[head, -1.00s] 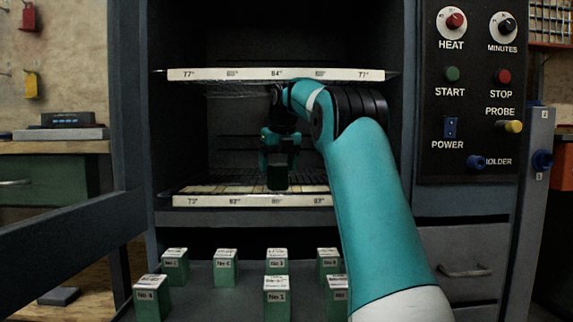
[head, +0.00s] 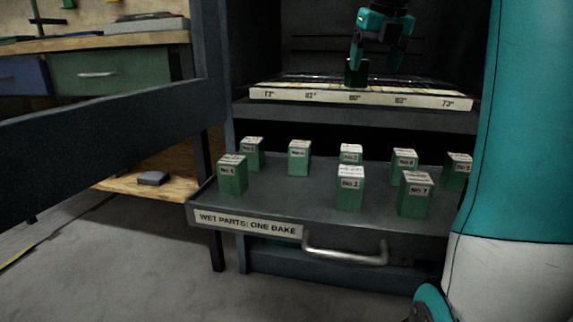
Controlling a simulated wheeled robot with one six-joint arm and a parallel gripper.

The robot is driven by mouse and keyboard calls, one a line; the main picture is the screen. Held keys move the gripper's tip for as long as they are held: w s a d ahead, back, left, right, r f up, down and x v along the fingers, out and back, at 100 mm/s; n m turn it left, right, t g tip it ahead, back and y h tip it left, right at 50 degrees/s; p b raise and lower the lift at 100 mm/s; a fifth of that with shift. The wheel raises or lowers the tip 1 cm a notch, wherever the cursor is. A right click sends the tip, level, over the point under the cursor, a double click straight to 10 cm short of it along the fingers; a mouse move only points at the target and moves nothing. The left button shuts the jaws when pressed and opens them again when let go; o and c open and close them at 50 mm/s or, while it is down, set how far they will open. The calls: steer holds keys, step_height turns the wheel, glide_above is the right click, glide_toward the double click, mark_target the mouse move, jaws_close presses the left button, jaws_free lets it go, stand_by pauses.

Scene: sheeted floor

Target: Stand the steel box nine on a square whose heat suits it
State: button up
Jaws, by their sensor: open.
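My gripper (head: 374,62) is inside the oven at the top of the view, open, just above the lower shelf. A dark green box (head: 357,73) is at its left finger, low over or standing on the shelf squares; I cannot tell which. Its number does not show, so I cannot say that it is box nine. The shelf's front strip (head: 360,98) carries small heat marks, 73° at the ends and what looks like 82° further in. The squares behind are seen at a flat angle, partly hidden.
A pulled-out drawer (head: 262,212) marked "WET PARTS: ONE BAKE" holds several green boxes with pale labelled tops, among them one marked No 7 (head: 415,196). A dark bar (head: 110,135) crosses the left. Grey floor (head: 110,260) lies clear at the lower left.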

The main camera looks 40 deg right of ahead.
steer(key=a+f+m+y, duration=0.2)
steer(key=a+f+m, duration=0.3)
steer(key=a, duration=0.7)
steer(key=a+f+m+y, duration=0.1)
steer(key=a+f+m, duration=0.4)
steer(key=a, duration=0.6)
steer(key=s+a+f+m+g+y, duration=0.1)
steer(key=s+a+f+m, duration=0.4)
steer(key=s+a+m, duration=0.1)
steer(key=s+a+f+m+g+y, duration=0.1)
steer(key=s+a+f+m+g, duration=0.1)
steer(key=s+a+f+m, duration=0.4)
steer(key=s+a, duration=0.3)
steer(key=s, duration=0.2)
steer(key=shift+f+m, duration=0.25)
steer(key=shift+m, duration=0.05)
steer(key=shift+w+a, duration=0.1)
